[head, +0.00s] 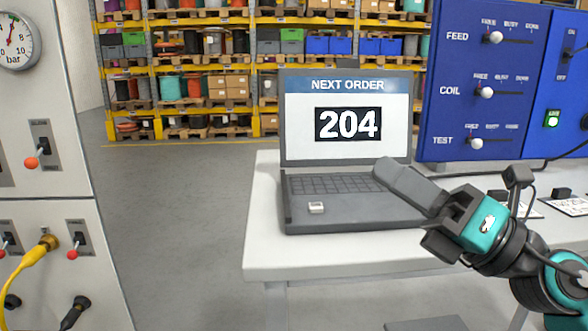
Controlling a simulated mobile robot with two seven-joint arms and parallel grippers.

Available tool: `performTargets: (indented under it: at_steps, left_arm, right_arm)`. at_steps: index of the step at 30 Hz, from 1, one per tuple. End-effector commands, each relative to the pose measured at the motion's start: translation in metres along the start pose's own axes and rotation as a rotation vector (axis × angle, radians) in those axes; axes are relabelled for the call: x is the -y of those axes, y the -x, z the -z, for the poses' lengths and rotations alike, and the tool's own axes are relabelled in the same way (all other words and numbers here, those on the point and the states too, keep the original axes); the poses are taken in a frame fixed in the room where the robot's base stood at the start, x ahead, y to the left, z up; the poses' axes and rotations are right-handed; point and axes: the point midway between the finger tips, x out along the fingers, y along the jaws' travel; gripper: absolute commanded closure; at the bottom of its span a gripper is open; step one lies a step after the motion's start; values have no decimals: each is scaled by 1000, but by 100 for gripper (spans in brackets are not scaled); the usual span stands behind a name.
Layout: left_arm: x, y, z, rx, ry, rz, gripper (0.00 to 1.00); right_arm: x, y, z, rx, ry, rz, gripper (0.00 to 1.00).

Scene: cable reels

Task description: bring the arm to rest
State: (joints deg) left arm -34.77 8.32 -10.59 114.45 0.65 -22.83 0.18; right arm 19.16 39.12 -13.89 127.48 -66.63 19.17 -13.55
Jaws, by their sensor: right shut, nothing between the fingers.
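My right gripper (382,172) comes in from the right and reaches over the right side of the laptop's keyboard. Its fingers are shut with nothing visible between them. The dark laptop (300,213) stands open on the white table (262,255). Its screen reads "NEXT ORDER" and "204". The fingertips are close to the keyboard's right end, and I cannot tell whether they touch it. My left gripper is not in view.
A blue panel (460,105) with FEED, COIL and TEST sliders stands behind the table at right. A grey cabinet (75,120) with a gauge, red-tipped levers and cables is at left. Loaded yellow shelves (200,65) stand far back. Open floor (180,220) lies between cabinet and table.

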Motion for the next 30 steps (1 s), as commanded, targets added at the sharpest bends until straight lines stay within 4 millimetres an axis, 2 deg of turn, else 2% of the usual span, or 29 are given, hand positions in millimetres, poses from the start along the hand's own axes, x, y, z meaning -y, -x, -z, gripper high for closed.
performTargets:
  at_steps: [2, 6, 8, 11, 14, 15, 17, 18, 21, 24, 30]
  left_arm:
    - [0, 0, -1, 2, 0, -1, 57]
    - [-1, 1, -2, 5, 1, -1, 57]
    - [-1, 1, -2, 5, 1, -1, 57]
    - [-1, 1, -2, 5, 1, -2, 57]
    - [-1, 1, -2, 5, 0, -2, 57]
    - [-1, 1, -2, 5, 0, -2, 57]
    - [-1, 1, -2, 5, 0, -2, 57]
    - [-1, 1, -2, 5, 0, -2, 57]
    - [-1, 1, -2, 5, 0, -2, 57]
    - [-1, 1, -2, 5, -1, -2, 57]
    - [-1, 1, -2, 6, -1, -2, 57]
  right_arm:
    - [9, 11, -10, 190, -206, 22, 100]
    - [45, 46, -22, 520, -553, 118, 100]
    - [66, 67, -19, 659, -700, 183, 100]
    - [102, 109, 0, 886, -937, 318, 100]
    - [132, 155, 38, 1103, -1164, 491, 100]
    - [141, 174, 58, 1186, -1250, 570, 100]
    - [150, 203, 91, 1306, -1372, 696, 100]
    - [152, 220, 114, 1375, -1444, 781, 100]
    - [148, 253, 164, 1512, -1584, 972, 100]
    - [136, 276, 203, 1604, -1681, 1133, 100]
    - [105, 307, 262, 1727, -1813, 1408, 100]
